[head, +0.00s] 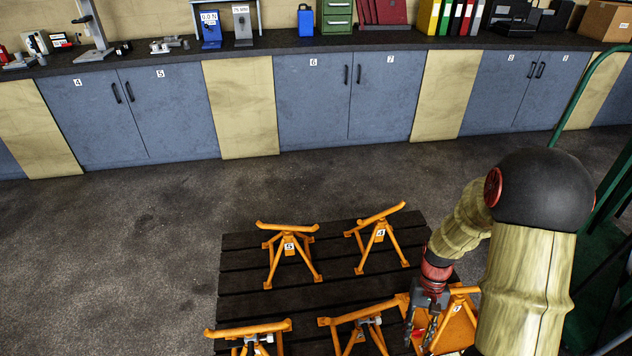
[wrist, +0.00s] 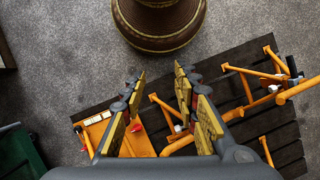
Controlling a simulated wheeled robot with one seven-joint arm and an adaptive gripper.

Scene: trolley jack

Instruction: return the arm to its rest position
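My gripper (head: 421,335) hangs fingers down over the right front part of a dark slatted platform (head: 235,285), at the end of my bent arm. In the wrist view my gripper (wrist: 160,88) has its two fingers spread, with nothing held between them. Orange metalwork shows below and behind the fingers. An orange piece with a flat panel (head: 458,330) is close to the gripper in the head view and partly hidden by my arm. I cannot tell whether the fingers touch it.
Orange stands numbered 5 (head: 289,247) and 4 (head: 380,234) stand on the platform. More orange stands (head: 247,331) are at its front, cut by the frame. A long workbench (head: 290,42) with cabinets runs along the back. Green framework (head: 600,75) is at right. Floor at left is clear.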

